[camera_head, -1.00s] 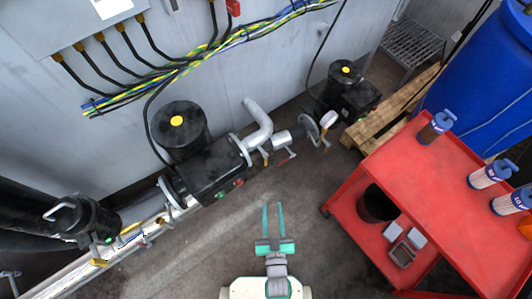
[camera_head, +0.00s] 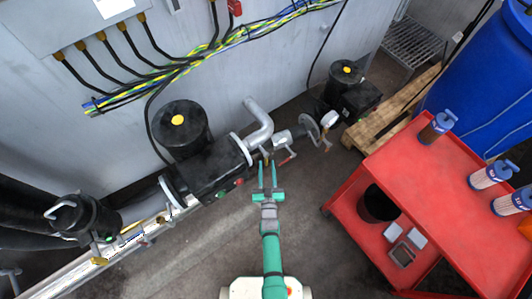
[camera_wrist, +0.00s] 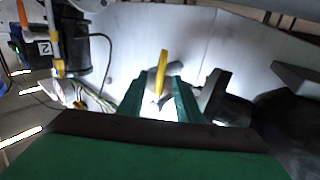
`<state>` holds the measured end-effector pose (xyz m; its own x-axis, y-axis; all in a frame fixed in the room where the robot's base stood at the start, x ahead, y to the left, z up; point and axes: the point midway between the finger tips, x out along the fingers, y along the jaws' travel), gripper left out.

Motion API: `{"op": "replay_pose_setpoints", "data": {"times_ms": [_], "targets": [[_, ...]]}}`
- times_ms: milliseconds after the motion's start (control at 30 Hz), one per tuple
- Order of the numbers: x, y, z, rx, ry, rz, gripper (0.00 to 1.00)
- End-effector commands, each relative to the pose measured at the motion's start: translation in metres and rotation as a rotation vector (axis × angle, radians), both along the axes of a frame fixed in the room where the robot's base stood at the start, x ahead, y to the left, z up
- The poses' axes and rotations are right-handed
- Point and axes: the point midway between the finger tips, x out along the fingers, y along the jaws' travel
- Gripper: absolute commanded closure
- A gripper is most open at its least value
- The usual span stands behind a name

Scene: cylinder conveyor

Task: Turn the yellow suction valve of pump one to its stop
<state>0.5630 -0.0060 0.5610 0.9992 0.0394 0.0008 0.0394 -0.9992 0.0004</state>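My green gripper (camera_head: 267,168) is stretched out from my body toward the pipework right of the larger black pump (camera_head: 205,168). Its two fingers are apart, with nothing clasped. In the wrist view, a yellow lever (camera_wrist: 162,72) stands upright in line with the gap between the fingers (camera_wrist: 160,100); whether it is between the tips or just beyond cannot be told. In the head view, a small yellowish handle (camera_head: 265,155) shows at the fingertips, partly hidden. Other yellow levers (camera_head: 132,228) lie along the pipe at lower left. Which pump is number one is not readable here.
A red cart (camera_head: 450,200) with filters stands at right. A "2" label (camera_wrist: 44,48) shows in the wrist view. The floor below the pipes is clear.

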Motion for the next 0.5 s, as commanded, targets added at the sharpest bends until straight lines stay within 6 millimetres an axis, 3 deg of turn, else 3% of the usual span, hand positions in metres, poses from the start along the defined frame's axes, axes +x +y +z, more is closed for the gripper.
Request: {"op": "replay_pose_setpoints", "data": {"times_ms": [200, 500], "targets": [[0.04, 0.002, 0.001, 0.001, -0.002, 0.0, 0.68], [0.068, 0.002, 0.0, 0.0, 0.0, 0.0, 0.68]]}}
